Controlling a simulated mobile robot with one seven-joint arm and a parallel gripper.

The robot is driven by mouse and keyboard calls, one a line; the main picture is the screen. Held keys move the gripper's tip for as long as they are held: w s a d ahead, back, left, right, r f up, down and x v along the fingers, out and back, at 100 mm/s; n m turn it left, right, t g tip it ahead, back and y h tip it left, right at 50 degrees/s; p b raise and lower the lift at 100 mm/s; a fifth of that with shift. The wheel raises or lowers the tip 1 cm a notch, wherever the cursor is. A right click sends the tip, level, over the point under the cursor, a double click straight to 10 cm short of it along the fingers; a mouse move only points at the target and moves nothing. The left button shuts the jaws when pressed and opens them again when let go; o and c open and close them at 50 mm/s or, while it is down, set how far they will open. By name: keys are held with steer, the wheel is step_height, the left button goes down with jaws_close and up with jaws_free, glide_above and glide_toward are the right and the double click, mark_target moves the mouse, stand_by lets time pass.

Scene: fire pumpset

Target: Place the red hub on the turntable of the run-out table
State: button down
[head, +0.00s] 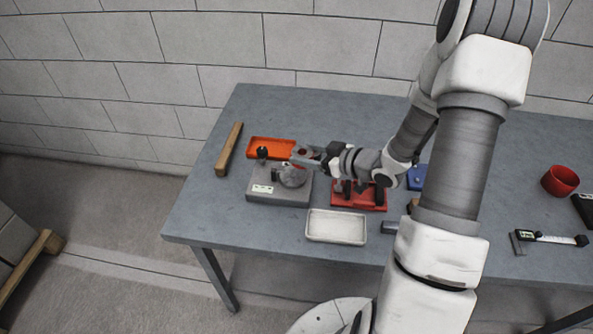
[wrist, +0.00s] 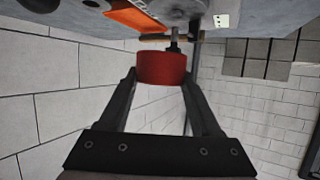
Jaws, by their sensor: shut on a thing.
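The red hub (wrist: 162,68) is between my fingertips in the wrist view, and my gripper (wrist: 162,75) is shut on it. In the head view my gripper (head: 303,155) is over the back of the run-out table (head: 272,196), a grey base with a label. Its round grey turntable (head: 292,176) is partly hidden by my gripper. In the wrist view a dark shaft shows right behind the hub, with grey metal beyond it. The hub is hard to make out in the head view. I cannot tell whether it touches the turntable.
An orange tray (head: 268,146) and a wooden bar (head: 229,149) lie behind and left. A white tray (head: 336,227) is in front, and a red fixture (head: 358,197) stands to the right. A red cup (head: 560,181) and a measuring tool (head: 549,238) are far right.

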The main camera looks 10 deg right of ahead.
mark_target(297, 178)
steer(key=shift+w+a+f, duration=0.15)
steer(key=shift+a+f, duration=0.25)
steer(key=shift+a, duration=0.2)
steer(key=shift+w+a+f, duration=0.15)
steer(key=shift+a+f, duration=0.25)
steer(key=shift+a, duration=0.2)
steer(key=shift+f+b, duration=0.35)
steer(key=shift+f, duration=1.55)
steer(key=shift+f, duration=0.2)
steer(key=shift+c, duration=0.4)
jaws_free()
steer(key=shift+r, duration=0.1)
steer(key=shift+r, duration=0.2)
steer(key=v, duration=1.2)
steer(key=shift+p, duration=0.45)
